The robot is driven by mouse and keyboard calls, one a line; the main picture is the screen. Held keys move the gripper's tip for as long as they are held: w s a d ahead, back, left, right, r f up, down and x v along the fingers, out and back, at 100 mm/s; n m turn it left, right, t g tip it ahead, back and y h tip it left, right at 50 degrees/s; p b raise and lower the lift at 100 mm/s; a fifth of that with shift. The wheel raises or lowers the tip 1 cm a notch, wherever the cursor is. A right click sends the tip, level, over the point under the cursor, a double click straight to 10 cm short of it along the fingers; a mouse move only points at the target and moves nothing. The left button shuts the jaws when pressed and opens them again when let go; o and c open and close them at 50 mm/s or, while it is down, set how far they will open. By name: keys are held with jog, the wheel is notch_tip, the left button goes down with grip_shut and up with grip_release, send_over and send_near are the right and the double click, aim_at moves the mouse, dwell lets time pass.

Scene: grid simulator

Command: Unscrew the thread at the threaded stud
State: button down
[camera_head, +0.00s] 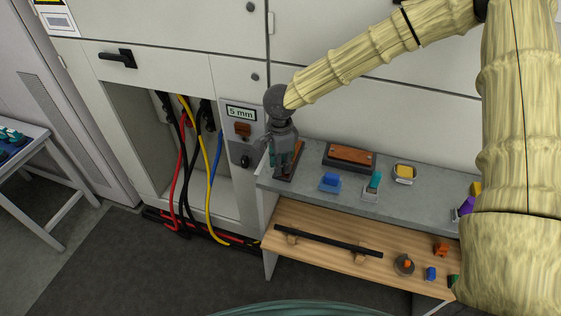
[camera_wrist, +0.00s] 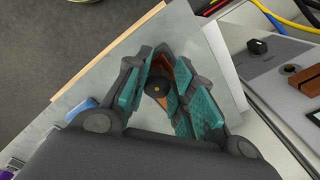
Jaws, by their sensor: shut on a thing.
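My gripper (camera_head: 282,162) points down over the left end of the grey bench top, above a dark base with a copper-brown plate (camera_head: 294,163). In the wrist view, the teal-padded fingers of my gripper (camera_wrist: 164,82) close around a dark round piece with a brass-coloured centre (camera_wrist: 157,88). It looks like the piece at the threaded stud, over the copper-brown plate (camera_wrist: 183,74). The fingers hide its sides and the thread itself. In the head view the fingers hide the piece.
A second dark base with a brown block (camera_head: 350,156), a blue item (camera_head: 330,181), a teal item (camera_head: 372,184) and a yellow-topped dish (camera_head: 404,172) stand to the right. A "5 mm" panel (camera_head: 241,113) is close left. Cables (camera_head: 211,180) hang in the open cabinet. A wooden shelf (camera_head: 330,262) lies below.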

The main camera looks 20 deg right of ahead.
jog(key=shift+s+n, duration=0.15)
jog(key=shift+n, duration=1.25)
jog(key=n, duration=0.3)
jog(key=shift+s+d, duration=0.15)
jog(key=shift+s, duration=0.05)
jog(key=shift+n, duration=1)
jog(key=n, duration=0.4)
jog(key=shift+s+d, duration=0.15)
jog(key=shift+d, duration=0.05)
jog(key=shift+n, duration=0.6)
